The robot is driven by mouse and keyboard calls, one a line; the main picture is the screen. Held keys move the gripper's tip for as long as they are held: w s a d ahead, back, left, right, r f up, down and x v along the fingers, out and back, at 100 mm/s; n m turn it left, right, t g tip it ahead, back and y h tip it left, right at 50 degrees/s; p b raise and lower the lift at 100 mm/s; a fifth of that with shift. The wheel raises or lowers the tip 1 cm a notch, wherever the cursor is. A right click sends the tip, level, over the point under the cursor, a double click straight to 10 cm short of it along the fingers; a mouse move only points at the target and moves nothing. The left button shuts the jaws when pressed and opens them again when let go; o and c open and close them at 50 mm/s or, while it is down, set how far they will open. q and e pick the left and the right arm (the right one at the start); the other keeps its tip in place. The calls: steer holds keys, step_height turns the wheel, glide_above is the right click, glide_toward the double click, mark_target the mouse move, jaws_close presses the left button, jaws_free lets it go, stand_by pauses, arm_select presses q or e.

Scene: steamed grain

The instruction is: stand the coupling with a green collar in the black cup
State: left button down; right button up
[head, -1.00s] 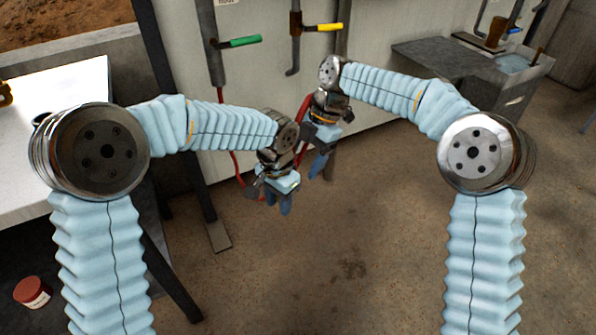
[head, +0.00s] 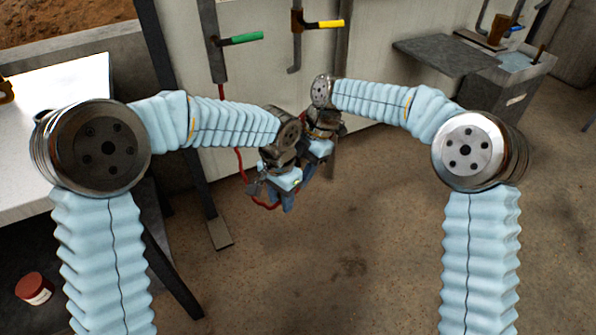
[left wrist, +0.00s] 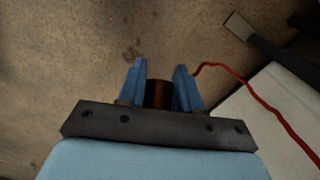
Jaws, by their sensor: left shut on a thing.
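My left gripper (head: 284,203) is low in front of the pale wall in the head view. In the left wrist view its two blue fingers are shut on a dark cylinder (left wrist: 159,94) with a brownish sheen. I see no green collar on it and cannot tell whether it is the coupling. A red hose (left wrist: 243,88) runs from beside the right-hand finger. My right gripper (head: 309,168) is just behind and right of the left one, partly hidden; its fingers are unclear. No black cup is clearly visible; a dark edge shows behind my left arm joint on the white table (head: 75,85).
A green lever (head: 246,38) and a yellow lever (head: 330,24) are on wall pipes. A red jar (head: 34,289) is at the lower left. A grey bench with a basin (head: 513,65) stands at the back right. The floor between my arms is open.

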steer(key=o, duration=1)
steer(key=shift+s+f, duration=0.25)
steer(key=shift+o, duration=0.2)
